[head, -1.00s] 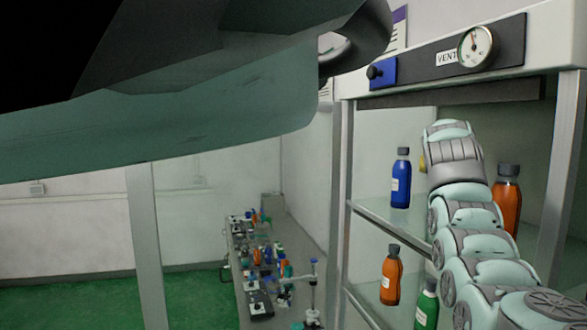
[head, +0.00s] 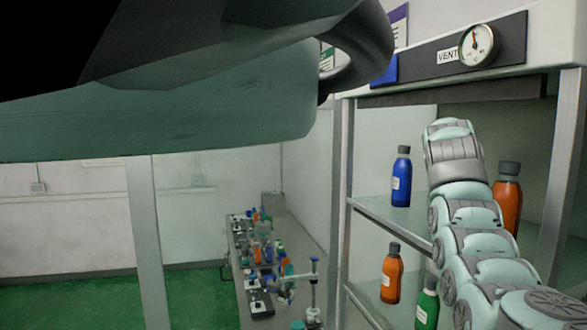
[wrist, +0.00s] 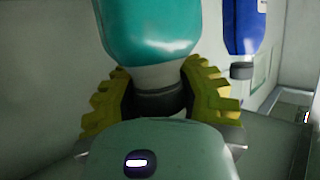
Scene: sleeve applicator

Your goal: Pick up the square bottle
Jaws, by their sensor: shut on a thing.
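In the wrist view a teal bottle (wrist: 150,28) with rounded-square shoulders hangs at the top of the picture, its neck and dark cap (wrist: 158,103) toward me. My gripper (wrist: 158,95) has its yellow ridged fingers closed on both sides of that neck and cap. The bottle's base is out of frame. In the head view my arm reaches into the open cabinet. My gripper and the teal bottle are hidden behind the arm there.
A blue bottle (head: 401,178) stands on the upper glass shelf (head: 385,217), left of my arm; a blue bottle (wrist: 243,25) also shows in the wrist view. An orange bottle (head: 508,195) is close to my arm's right. Below are an orange bottle (head: 392,273) and a green bottle (head: 426,305).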

